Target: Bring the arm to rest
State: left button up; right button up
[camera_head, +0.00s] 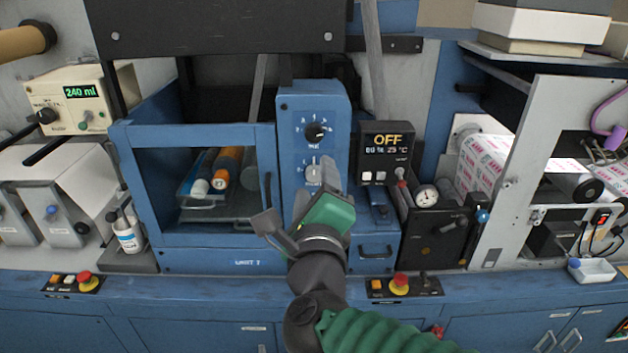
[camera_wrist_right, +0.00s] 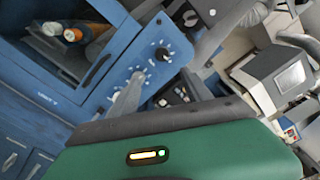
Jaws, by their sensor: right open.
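My right arm comes in from the bottom in the head view, with a green sleeve. Its gripper (camera_head: 295,210) has a green body and grey fingers. The fingers are apart and nothing shows between them. It is in front of the blue control panel (camera_head: 318,110), over its lower dial (camera_head: 314,172). I cannot tell whether it touches the panel. In the right wrist view, the green gripper body fills the bottom, and the panel's upper dial (camera_wrist_right: 162,54) shows beyond. My left gripper is not in view.
Red stop buttons (camera_head: 398,283) and (camera_head: 88,282) sit on the front ledge. A printed roll (camera_head: 484,165) is at the right.

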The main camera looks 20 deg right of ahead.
notch_tip(320, 180, down, 25)
jog(key=a+n+g+y, duration=0.2)
jog(key=n+g+y, duration=0.45)
jog(key=n, duration=1.25)
jog(key=s+d+f+n+g, duration=0.3)
jog(key=s+f+n+g, duration=0.1)
jog(key=s+f, duration=0.3)
jog(key=s+d+f+n+g+h, duration=0.1)
jog(key=s+d+f+n+g, duration=0.3)
jog(key=s+f, duration=0.3)
jog(key=shift+s+d+n+p, duration=0.3)
jog(key=shift+s+p, duration=0.1)
jog(key=shift+s, duration=0.3)
jog(key=shift+a+h, duration=0.15)
jog(key=shift+h, duration=0.1)
